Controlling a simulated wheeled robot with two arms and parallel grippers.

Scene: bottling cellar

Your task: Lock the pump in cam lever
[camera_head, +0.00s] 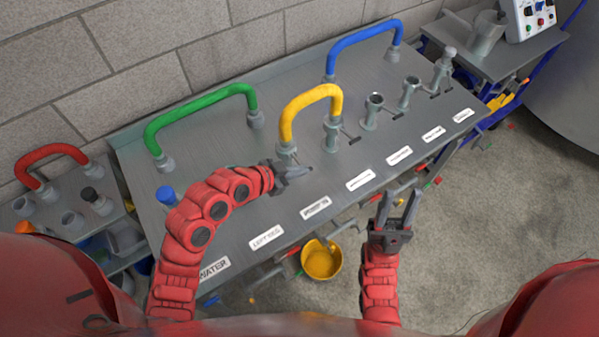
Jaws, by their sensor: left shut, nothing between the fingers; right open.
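A yellow hose (311,95) arches between two grey couplings on the steel bench. Its left coupling (287,151) stands behind a label (315,208) too blurred to read surely. My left gripper (308,170) is shut and empty, right at the front of that coupling; I cannot tell whether it touches. The cam lever there is hidden or merges with the gripper. The hose's right coupling (332,137) has a thin dark lever (350,136) sticking out to the right. My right gripper (398,208) is open and empty, in front of the bench's front edge.
A green hose (200,104) and a blue hose (362,44) arch at the back of the bench (215,135). Several bare ports stand to the right, including one (373,111). A yellow bucket (321,260) is on the floor. A red hose (50,153) lies on a left-hand cart.

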